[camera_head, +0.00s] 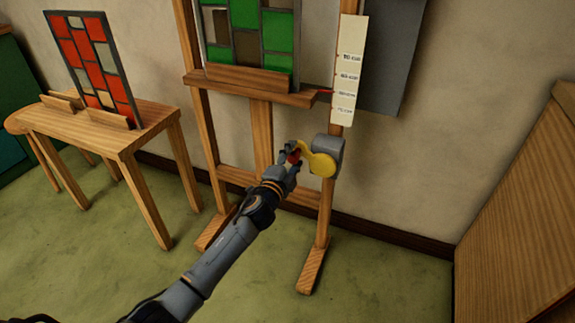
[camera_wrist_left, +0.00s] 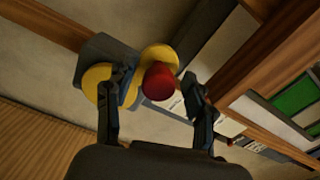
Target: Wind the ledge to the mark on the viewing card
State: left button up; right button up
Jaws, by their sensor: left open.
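The wooden ledge (camera_head: 270,93) of the easel holds a green and brown leaded panel (camera_head: 247,40). A red pointer (camera_head: 325,91) at its right end lies against a pale strip with height marks (camera_head: 348,60), near its lower marks. Below is a grey winding box (camera_head: 333,150) with a yellow crank (camera_head: 321,165) and red knob (camera_head: 294,157). My left gripper (camera_head: 289,155) is at the knob. In the left wrist view its open fingers (camera_wrist_left: 160,90) stand either side of the red knob (camera_wrist_left: 159,80); contact is unclear. I cannot identify a viewing card. My right gripper is out of view.
A wooden table (camera_head: 125,140) at left bears a red leaded panel (camera_head: 98,65) in wooden holders. A grey panel (camera_head: 392,50) is behind the strip. A wooden piece of furniture (camera_head: 520,200) stands at right. Green floor (camera_head: 380,280) between is clear.

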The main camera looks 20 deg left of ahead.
pick_arm(q)
jog(key=s, duration=1.1)
jog(key=shift+s+a, duration=0.3)
jog(key=shift+a, duration=0.15)
